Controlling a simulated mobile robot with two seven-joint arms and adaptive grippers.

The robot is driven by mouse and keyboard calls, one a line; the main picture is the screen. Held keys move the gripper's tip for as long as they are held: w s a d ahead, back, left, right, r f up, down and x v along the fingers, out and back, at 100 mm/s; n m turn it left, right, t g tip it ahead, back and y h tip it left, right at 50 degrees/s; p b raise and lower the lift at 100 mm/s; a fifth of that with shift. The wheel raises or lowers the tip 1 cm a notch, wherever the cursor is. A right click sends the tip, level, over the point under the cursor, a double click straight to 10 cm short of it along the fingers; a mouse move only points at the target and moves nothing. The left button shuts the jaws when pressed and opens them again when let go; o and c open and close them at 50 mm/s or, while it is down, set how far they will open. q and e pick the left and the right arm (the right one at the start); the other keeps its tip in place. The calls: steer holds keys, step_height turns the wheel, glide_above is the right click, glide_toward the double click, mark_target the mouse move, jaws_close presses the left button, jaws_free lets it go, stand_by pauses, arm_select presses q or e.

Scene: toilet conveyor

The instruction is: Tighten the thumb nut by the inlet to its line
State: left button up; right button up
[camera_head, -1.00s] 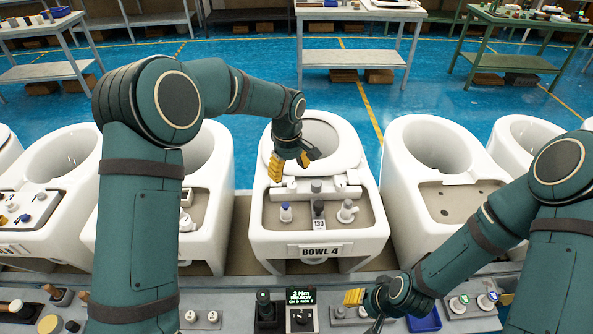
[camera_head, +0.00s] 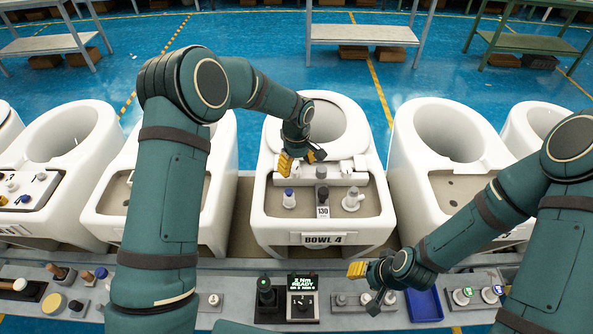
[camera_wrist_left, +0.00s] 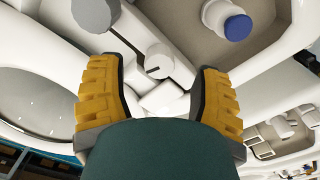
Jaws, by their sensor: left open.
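My left gripper (camera_head: 301,160) is open over the rear of the deck of the toilet marked BOWL 4 (camera_head: 268,224). In the left wrist view its two yellow fingers (camera_wrist_left: 157,95) stand wide apart. A grey slotted knob (camera_wrist_left: 158,62) and white fittings show between and beyond them, apart from both pads. In the head view a grey knob (camera_head: 321,172) sits on the white fitting, right of the gripper. I cannot tell for sure which part is the thumb nut; its line is not visible. My right gripper (camera_head: 367,285) looks open and empty above the front bench.
A blue-capped post (camera_head: 288,197), a dark post with a 130 tag (camera_head: 322,195) and a grey-white post (camera_head: 353,199) stand in front. A display (camera_head: 302,284) reading READY and a blue tray (camera_head: 424,305) are on the bench. Other toilets flank this one.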

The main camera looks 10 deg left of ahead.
mark_target(296, 170)
arm_select(q)
steer(key=shift+f, duration=1.5)
jaws_close()
